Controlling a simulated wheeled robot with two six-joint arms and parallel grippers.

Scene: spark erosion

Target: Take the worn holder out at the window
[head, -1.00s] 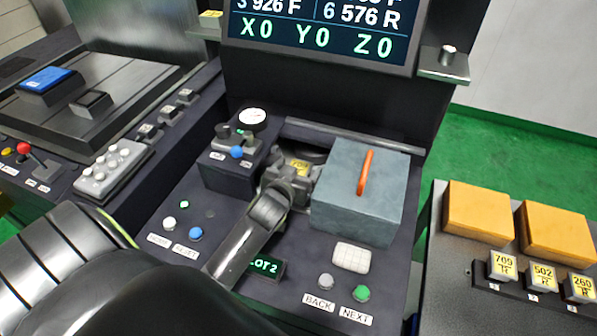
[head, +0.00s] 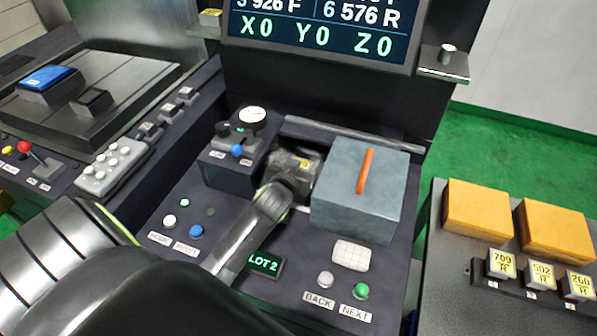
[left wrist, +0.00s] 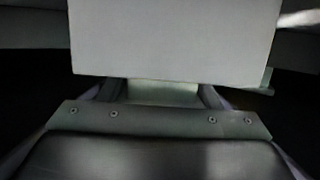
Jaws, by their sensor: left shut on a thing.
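The worn holder (head: 304,163) shows only as a small yellow-marked piece at the window, the dark opening left of the grey-blue box. My left gripper (head: 291,166) is at this window, with its arm reaching in from the lower left, and is shut on the holder. In the left wrist view a pale grey block, seemingly the holder (left wrist: 175,40), fills the upper middle. The two fingers (left wrist: 160,92) stand on either side of a narrower part below it. The gripper hides most of the holder and opening in the head view. My right gripper is not seen.
The grey-blue box (head: 350,205) with an orange handle stands close right of the gripper. A gauge unit (head: 230,170) stands close left. Buttons and a LOT 2 display (head: 264,263) lie in front. At right, a rack holds holders marked 709 (head: 501,264), 502 and 260.

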